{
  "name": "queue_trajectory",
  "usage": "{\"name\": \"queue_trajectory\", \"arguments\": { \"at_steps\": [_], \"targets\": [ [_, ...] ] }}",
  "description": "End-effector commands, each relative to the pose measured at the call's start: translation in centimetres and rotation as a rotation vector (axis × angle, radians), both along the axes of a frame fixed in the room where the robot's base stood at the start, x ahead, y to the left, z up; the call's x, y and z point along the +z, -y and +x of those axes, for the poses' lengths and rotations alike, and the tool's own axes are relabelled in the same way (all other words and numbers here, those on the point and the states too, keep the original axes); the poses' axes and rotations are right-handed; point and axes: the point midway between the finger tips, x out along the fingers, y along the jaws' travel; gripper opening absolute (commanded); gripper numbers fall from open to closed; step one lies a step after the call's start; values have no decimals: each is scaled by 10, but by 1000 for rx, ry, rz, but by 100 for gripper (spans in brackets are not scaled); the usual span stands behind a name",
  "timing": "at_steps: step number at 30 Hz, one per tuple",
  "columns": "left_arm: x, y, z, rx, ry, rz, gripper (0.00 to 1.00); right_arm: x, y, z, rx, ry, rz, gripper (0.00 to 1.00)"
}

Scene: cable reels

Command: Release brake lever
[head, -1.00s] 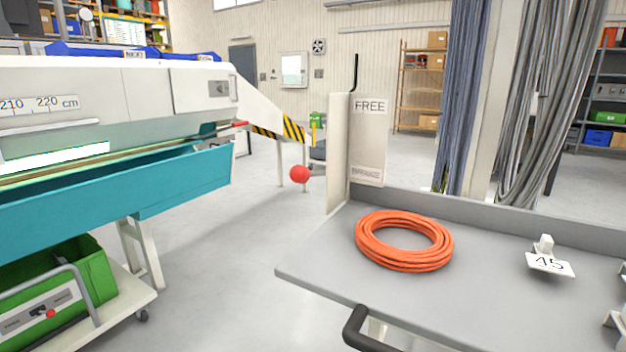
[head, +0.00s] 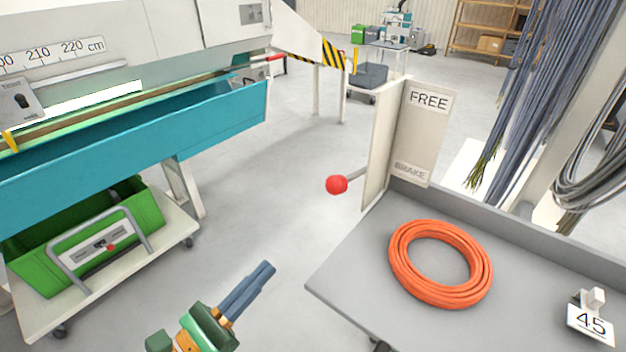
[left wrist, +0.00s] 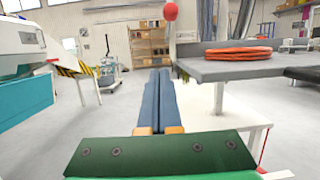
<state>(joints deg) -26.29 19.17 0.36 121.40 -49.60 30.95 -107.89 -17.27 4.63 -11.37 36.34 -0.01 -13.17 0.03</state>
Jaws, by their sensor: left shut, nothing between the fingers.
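The brake lever has a red ball knob (head: 337,184) on a short grey rod, sticking out left from an upright cream panel (head: 408,130). The panel carries a FREE label (head: 429,100) at the top and a BRAKE label (head: 411,171) lower down; the knob sits near the height of the BRAKE label. The knob also shows in the left wrist view (left wrist: 170,12), above and slightly right of the fingertips. My left gripper (head: 268,268) is shut and empty, below and left of the knob, apart from it. My right gripper is not in view.
A grey table (head: 345,270) bears an orange cable coil (head: 440,262) and a 45 tag (head: 591,318). A teal trough machine (head: 150,140) stands at left above a green bin (head: 140,208) on a white cart. Open floor lies between.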

Motion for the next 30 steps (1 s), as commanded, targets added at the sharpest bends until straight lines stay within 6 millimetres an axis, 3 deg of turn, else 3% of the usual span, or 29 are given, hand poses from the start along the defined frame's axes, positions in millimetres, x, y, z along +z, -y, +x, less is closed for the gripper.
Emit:
{"name": "queue_trajectory", "arguments": {
  "at_steps": [1, 3, 14, 29, 30],
  "targets": [
    [12, 5, -5, -14, 52, 45, 0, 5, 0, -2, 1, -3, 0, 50],
    [18, 9, -10, -25, 101, 88, 0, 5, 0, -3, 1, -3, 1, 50],
    [19, 12, -8, -26, 112, 98, 0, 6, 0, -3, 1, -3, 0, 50],
    [50, 76, 62, -25, 111, 94, 0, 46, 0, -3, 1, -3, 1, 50],
    [60, 79, 64, -27, 111, 96, 0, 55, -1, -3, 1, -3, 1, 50]
  ]
}}
